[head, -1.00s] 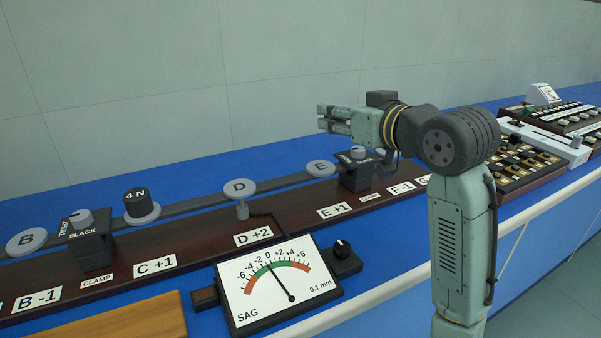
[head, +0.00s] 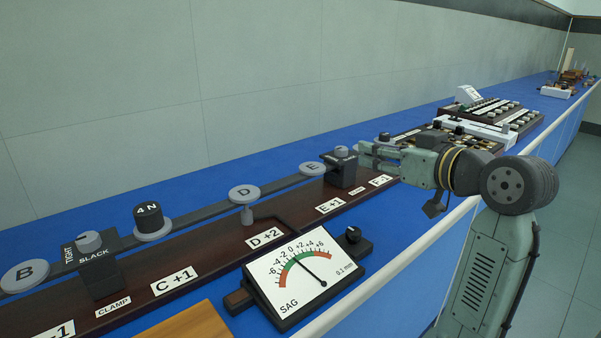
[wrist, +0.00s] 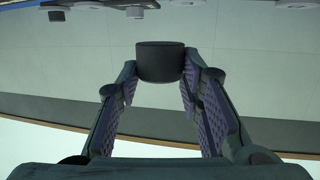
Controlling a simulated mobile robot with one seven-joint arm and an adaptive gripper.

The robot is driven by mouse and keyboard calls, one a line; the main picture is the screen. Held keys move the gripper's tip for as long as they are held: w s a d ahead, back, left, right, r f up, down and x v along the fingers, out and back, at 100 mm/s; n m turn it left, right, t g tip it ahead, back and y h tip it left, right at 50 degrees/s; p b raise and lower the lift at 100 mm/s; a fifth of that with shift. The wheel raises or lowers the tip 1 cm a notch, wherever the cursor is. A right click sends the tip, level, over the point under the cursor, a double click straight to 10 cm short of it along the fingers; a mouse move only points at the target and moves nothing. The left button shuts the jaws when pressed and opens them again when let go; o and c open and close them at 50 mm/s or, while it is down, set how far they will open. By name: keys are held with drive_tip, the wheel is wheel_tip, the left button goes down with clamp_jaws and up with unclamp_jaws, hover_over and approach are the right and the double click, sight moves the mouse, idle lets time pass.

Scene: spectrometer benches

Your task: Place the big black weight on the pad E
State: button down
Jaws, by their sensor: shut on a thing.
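My gripper (head: 368,153) is level, pointing left, beside the right-hand clamp near pad E. In the wrist view its fingers (wrist: 158,82) are shut on a black cylindrical weight (wrist: 160,62); no label shows on it. In the head view this weight is not clearly made out among the fingers. Pad E (head: 312,169) is a grey disc on the dark beam, with nothing on it, left of my fingertips. Another black weight, marked 4 N (head: 149,217), stands upright on the pad between the left clamp and pad D.
The clamp (head: 341,173) with a grey knob stands between pad E and my gripper. Pad D (head: 244,192) and pad B (head: 24,275) are bare. The SAG meter (head: 303,270) stands in front. Keyed panels (head: 490,112) lie farther right. Blue bench is clear behind the beam.

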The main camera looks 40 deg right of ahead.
drive_tip(key=p, duration=0.3)
hover_over(316, 169)
drive_tip(key=s, duration=0.1)
drive_tip(key=shift+f, duration=0.75)
drive_tip(key=shift+w+a+f+p, duration=0.1)
drive_tip(key=shift+w+f+p, duration=0.2)
drive_tip(key=shift+f, duration=0.65)
drive_tip(key=shift+w+f+p, duration=0.15)
drive_tip(key=shift+f+p, duration=0.1)
drive_tip(key=shift+f, duration=0.65)
drive_tip(key=shift+f, duration=0.15)
drive_tip(key=c, duration=1.1)
unclamp_jaws()
drive_tip(key=b+v, duration=0.2)
drive_tip(key=v, duration=1)
